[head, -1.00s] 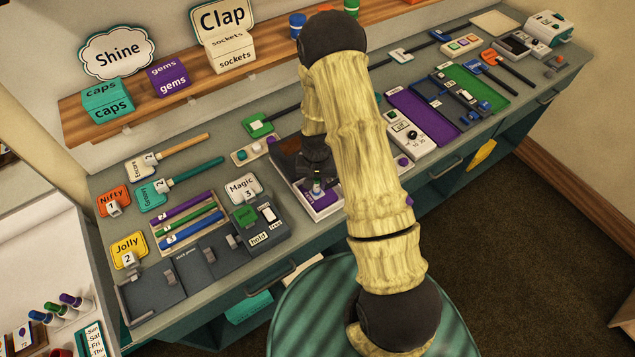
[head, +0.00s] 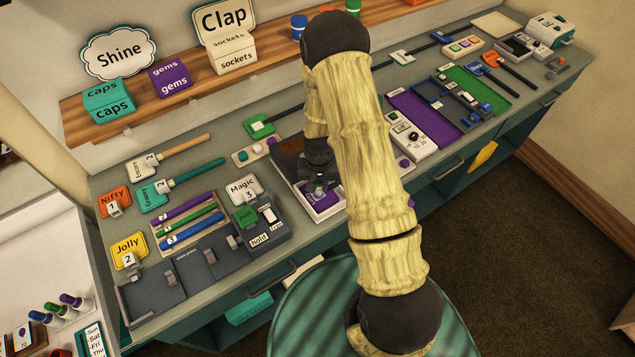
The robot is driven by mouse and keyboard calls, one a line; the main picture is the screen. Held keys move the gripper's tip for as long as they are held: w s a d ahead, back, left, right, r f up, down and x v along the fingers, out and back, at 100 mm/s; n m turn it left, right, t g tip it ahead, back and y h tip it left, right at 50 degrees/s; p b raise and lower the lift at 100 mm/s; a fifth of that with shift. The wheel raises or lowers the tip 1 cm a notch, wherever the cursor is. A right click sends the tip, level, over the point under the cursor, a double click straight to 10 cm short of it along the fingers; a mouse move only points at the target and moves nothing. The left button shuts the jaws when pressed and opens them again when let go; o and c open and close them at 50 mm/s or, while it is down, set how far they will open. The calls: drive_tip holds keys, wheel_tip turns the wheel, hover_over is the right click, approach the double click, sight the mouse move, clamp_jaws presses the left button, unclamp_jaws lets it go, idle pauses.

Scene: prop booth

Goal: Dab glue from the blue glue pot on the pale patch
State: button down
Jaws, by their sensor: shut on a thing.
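My gripper (head: 319,178) is low over a pale-rimmed tray (head: 296,199) at the middle of the bench. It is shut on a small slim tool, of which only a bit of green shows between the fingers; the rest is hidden. A purple pad with white marks (head: 325,201) lies in the tray just below the fingertips. I cannot tell whether the tool touches it. A dark brown panel shows behind the gripper. A blue pot (head: 298,27) stands on the wooden shelf, partly behind my arm; I cannot tell whether it holds glue. I cannot make out the pale patch for certain.
Left of the tray are a grey press-like fixture (head: 195,262), a pen tray (head: 188,222) and several name tags. A dial box (head: 408,133) and purple and green mats lie to the right. My arm hides the bench just right of the tray.

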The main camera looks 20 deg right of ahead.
drive_tip(key=shift+w, duration=0.15)
idle(2.0)
drive_tip(key=shift+w+a, duration=0.15)
drive_tip(key=shift+w, duration=0.1)
drive_tip(key=shift+w, duration=0.15)
drive_tip(key=shift+s, duration=0.55)
idle(0.4)
drive_tip(key=shift+w+b, duration=0.25)
drive_tip(key=shift+b, duration=0.1)
idle(0.5)
drive_tip(key=shift+r+p, duration=2.35)
drive_tip(key=shift+r, duration=1.15)
drive_tip(key=shift+f, duration=0.15)
